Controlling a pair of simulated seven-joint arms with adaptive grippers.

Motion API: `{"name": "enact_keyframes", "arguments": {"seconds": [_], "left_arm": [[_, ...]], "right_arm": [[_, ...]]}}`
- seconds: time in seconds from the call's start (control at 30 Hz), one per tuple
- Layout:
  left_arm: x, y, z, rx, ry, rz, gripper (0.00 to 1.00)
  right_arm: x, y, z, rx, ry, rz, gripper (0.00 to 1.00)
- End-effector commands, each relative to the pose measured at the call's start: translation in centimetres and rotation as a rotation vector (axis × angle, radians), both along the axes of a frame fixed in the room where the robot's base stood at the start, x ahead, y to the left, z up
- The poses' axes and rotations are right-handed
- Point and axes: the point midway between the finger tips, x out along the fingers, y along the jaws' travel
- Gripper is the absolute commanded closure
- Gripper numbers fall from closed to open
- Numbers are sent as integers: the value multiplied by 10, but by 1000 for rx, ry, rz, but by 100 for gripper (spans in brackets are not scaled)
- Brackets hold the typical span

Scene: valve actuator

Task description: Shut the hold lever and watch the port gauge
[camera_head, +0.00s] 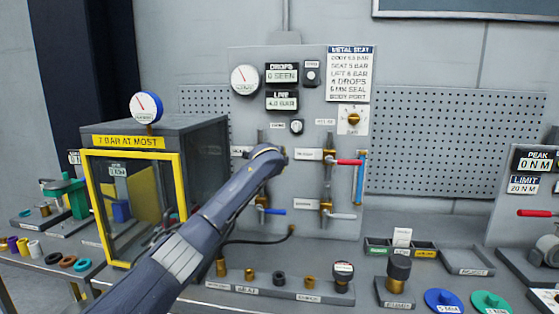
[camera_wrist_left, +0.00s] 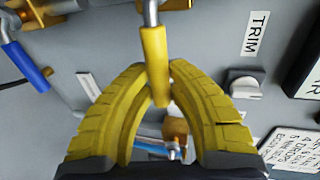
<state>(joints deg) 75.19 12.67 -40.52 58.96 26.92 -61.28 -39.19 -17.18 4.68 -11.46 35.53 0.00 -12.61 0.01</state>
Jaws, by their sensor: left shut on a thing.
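In the left wrist view, a yellow-sleeved lever (camera_wrist_left: 155,62) on a metal stem lies between the yellow fingers of my left gripper (camera_wrist_left: 158,85), which is shut on it. I cannot read a label on this lever. In the head view my left arm reaches the grey valve panel and hides the gripper and yellow lever. One round white gauge (camera_head: 244,80) is at the panel's upper left, another, blue-rimmed gauge (camera_head: 147,107) stands on the glazed box. Their lettering is too small to tell which is the port gauge. My right gripper is not in view.
The panel also has a red lever (camera_head: 348,162), a lower blue lever (camera_head: 272,211) and a grey lever (camera_head: 341,216). The yellow-framed box (camera_head: 126,141) stands left of my arm. Small fittings stand on a rack (camera_head: 265,291) in front. A trim knob (camera_wrist_left: 243,85) is near the fingers.

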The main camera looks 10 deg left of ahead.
Motion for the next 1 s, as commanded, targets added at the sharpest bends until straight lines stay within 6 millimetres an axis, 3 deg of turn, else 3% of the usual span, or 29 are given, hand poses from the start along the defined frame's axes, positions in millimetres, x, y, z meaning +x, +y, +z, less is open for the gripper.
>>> {"name": "enact_keyframes", "arguments": {"seconds": [0.23, 0.27, 0.47, 0.8, 1.0], "left_arm": [[0, 0, -4, 6, 6, 0, 100], [0, 0, -4, 6, 6, 0, 81], [0, 0, -3, 4, 4, 0, 59], [-2, 0, -1, 2, 2, 0, 59], [-16, -1, 3, 1, 2, -2, 59]], "right_arm": [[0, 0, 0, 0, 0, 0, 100], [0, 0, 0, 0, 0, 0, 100], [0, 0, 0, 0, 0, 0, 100], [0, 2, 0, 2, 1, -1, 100], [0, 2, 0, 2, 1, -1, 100]]}}
